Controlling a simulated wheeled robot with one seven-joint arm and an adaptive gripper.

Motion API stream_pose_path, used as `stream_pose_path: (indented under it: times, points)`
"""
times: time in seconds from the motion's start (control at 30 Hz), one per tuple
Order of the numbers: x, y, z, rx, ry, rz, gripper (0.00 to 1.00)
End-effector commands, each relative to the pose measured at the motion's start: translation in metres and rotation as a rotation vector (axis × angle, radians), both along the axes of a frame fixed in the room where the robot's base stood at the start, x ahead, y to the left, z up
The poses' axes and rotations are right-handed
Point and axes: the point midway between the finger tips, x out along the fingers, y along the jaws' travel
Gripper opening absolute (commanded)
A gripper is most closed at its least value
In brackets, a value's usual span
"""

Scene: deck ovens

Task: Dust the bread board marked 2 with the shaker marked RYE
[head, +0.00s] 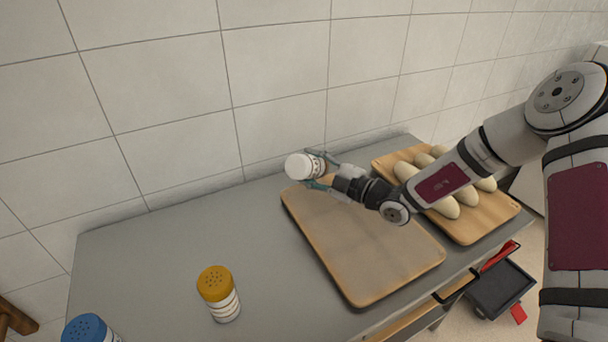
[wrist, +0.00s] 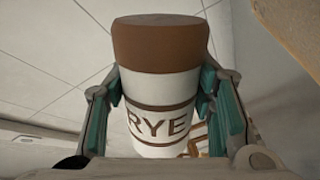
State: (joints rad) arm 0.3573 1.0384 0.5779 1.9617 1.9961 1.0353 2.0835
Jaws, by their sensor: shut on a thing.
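My gripper (head: 323,170) is shut on the white RYE shaker (head: 298,166), above the far left end of a bare board (head: 365,245). In the wrist view the shaker (wrist: 160,88) shows a brown cap and the word RYE between the finger pads. In the head view its plain white base faces the camera and its cap is hidden, so it is tipped over. The board's top looks greyish and paler than its tan rim. No number shows on it. I cannot make out any falling powder.
A yellow-capped shaker (head: 218,293) and a blue-capped shaker (head: 88,329) stand on the grey counter (head: 160,250) at the left. Another board (head: 478,226), right of the bare one, carries several pale loaves. A tiled wall runs behind. The counter's left part is mostly free.

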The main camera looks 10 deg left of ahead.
Motion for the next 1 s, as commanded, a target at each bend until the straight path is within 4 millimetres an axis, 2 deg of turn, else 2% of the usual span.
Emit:
stream_pose_path:
  times: [0.13, 0.77, 1.0]
  points:
    - [0.015, -0.008, -0.001, -0.002, -0.005, 0.000, 0.14]
    - [0.011, -0.072, 0.001, 0.001, -0.001, -0.002, 0.14]
    - [0.034, -0.083, -0.001, 0.000, -0.004, 0.000, 0.14]
